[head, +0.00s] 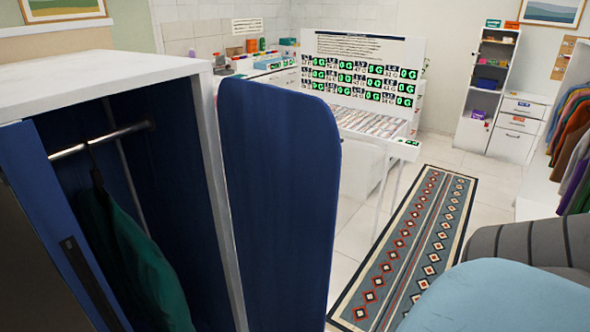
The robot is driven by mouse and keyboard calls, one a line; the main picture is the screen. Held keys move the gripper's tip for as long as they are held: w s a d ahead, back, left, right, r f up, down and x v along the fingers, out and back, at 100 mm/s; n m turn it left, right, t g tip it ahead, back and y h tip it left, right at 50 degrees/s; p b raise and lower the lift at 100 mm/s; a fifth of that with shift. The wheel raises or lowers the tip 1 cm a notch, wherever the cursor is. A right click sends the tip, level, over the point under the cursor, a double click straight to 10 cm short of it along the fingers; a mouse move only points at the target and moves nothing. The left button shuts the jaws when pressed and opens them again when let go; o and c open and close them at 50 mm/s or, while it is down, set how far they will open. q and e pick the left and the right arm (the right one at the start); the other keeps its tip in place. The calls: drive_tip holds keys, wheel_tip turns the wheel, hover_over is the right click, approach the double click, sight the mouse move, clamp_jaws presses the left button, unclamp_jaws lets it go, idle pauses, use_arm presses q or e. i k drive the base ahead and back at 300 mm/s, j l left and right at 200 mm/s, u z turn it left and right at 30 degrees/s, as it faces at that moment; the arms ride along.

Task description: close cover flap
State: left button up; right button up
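A white wardrobe (100,69) with a dark blue inside stands open at the left. A tall blue flap with rounded corners (279,190) stands upright beside its right front edge, swung out from the opening. Its lower end is cut off by the picture's bottom edge. A second blue panel (55,215) with a dark strip like a handle is at the wardrobe's left side. Inside, a dark green garment (140,265) hangs from a metal rail (100,139). Neither of my grippers shows in the head view.
A patterned runner rug (408,245) lies on the pale tiled floor right of the flap. A light blue cushion-like shape (500,298) and a grey striped one (530,243) fill the lower right. A display counter with a sign board (368,48) stands behind. Clothes hang at the far right.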

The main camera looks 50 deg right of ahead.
sight(281, 148)
drive_tip(key=k+l+z, duration=0.1)
drive_tip(key=l+z, duration=0.2)
drive_tip(key=l, duration=0.15)
drive_tip(key=l+z, duration=0.25)
drive_tip(key=l, duration=0.2)
drive_tip(key=l+u, duration=0.3)
drive_tip(key=l, duration=0.2)
drive_tip(key=k+l+u, duration=0.15)
drive_tip(key=l+u, duration=0.15)
drive_tip(key=l, duration=0.15)
drive_tip(key=i+l+u, duration=0.1)
drive_tip(key=l+u, duration=0.6)
drive_tip(key=l, duration=0.2)
